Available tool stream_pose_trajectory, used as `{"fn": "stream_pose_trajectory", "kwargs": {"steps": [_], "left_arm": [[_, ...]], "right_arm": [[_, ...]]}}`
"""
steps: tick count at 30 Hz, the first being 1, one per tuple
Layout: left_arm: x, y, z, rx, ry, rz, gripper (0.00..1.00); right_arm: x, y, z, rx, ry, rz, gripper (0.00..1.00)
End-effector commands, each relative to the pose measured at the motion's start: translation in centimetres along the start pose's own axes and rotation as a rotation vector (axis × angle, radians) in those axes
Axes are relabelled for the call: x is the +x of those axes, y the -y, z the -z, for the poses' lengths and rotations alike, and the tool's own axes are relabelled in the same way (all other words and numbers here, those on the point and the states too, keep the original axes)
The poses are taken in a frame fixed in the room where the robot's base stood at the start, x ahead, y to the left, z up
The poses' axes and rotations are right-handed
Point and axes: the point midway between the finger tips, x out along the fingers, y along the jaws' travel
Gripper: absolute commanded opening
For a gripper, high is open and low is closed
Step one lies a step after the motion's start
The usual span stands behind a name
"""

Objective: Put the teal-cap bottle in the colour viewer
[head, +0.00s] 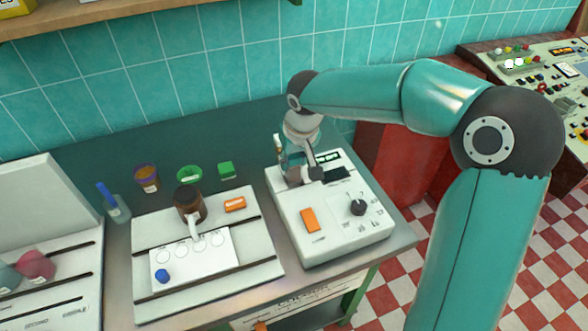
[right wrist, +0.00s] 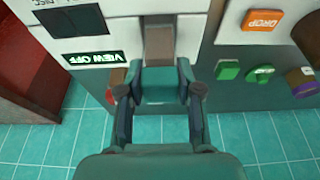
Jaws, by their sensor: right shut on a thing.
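The colour viewer (head: 335,215) is a pale box on the bench, with an orange button, a black knob and a small display. Its display reads "VIEW OFF" in the right wrist view (right wrist: 84,58). My right gripper (head: 299,172) is over the viewer's back left part, pointing down. It is shut on the teal-cap bottle; the teal cap (right wrist: 160,88) shows between the fingers in the right wrist view. The bottle's lower part is mostly hidden in the head view, so I cannot tell whether it is seated in the viewer. My left gripper is not in view.
Left of the viewer is a pale tray (head: 262,272) with a brown jar (head: 190,204), a white card and an orange block. Behind it stand a green block (head: 226,169), a green tub, a purple cup and a blue-topped bottle. The tiled wall is close behind.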

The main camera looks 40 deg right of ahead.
Motion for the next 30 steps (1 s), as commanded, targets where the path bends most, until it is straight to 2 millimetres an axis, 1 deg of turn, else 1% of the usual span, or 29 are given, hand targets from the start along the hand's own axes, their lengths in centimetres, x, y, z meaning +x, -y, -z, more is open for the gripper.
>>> {"fn": "stream_pose_trajectory", "kwargs": {"steps": [3,7,10,16,19,20,21,24,30], "left_arm": [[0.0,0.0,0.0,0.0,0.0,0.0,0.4],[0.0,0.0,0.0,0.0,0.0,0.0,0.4],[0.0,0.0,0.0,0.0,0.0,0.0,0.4],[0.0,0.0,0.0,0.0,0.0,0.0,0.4],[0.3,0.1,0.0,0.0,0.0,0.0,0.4],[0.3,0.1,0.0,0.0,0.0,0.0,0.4],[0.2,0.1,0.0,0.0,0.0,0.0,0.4],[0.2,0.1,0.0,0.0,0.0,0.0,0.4],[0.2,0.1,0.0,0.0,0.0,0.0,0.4]], "right_arm": [[1.8,-0.1,-0.6,-0.001,0.005,-0.001,0.0],[3.2,-0.1,-1.1,-0.001,0.003,-0.001,0.0],[3.6,-0.1,-1.1,0.0,0.001,0.0,0.0],[3.6,-0.1,-1.1,0.0,0.0,0.0,0.0],[3.9,-0.1,-1.2,0.0,0.0,0.0,0.0],[3.8,-0.1,-1.2,0.0,0.0,0.0,0.38],[3.7,0.0,-1.2,0.0,0.0,0.0,0.44],[3.7,0.0,-1.2,0.0,0.001,0.0,0.6],[3.7,0.0,-1.2,0.0,0.001,0.0,0.6]]}}
